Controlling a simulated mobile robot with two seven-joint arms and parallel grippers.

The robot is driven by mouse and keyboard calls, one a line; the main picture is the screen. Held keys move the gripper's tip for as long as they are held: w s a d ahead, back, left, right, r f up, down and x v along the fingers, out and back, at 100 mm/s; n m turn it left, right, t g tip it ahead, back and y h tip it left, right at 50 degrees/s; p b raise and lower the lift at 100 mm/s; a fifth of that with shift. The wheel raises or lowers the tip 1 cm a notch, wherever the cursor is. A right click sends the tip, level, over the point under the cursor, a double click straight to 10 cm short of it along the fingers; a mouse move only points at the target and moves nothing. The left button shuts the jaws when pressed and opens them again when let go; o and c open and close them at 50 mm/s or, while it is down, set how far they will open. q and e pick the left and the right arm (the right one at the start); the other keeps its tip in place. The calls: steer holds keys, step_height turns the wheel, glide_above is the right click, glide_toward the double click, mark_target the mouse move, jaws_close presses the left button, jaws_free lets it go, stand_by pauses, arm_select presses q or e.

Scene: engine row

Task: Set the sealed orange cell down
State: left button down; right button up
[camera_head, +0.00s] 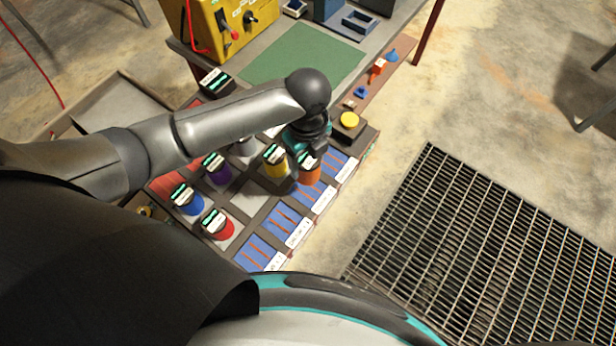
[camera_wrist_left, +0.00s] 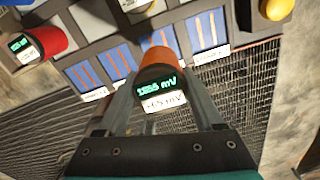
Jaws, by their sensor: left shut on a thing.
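The orange cell (camera_head: 311,174) is held in my left gripper (camera_head: 309,160) over the row of blue slots at the right side of the rack. In the left wrist view the cell (camera_wrist_left: 158,60) sits between the two fingers, with a display reading about 1356 mV and +65 mV. The blue slots (camera_wrist_left: 118,62) with orange stripes and white labels show on both sides of it. I cannot tell whether the cell's base touches a slot. My right gripper is not in view.
Yellow (camera_head: 275,163), purple (camera_head: 216,169), blue (camera_head: 188,201) and red (camera_head: 217,225) cells stand in the rack left of the gripper. A yellow button (camera_head: 349,120) is close behind. A green mat (camera_head: 304,55) lies on the bench. A floor grate (camera_head: 490,250) is right.

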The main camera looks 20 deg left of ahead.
mark_target(308, 157)
arm_select(q)
step_height(308, 157, down, 6)
steer(key=shift+d+r+b, duration=0.1)
steer(key=shift+b, duration=0.25)
steer(key=shift+f+b, duration=0.3)
steer(key=shift+f, duration=1.25)
steer(key=shift+f, duration=0.15)
jaws_free()
step_height(308, 157, up, 12)
steer(key=shift+r+p, duration=0.15)
steer(key=shift+p, duration=0.8)
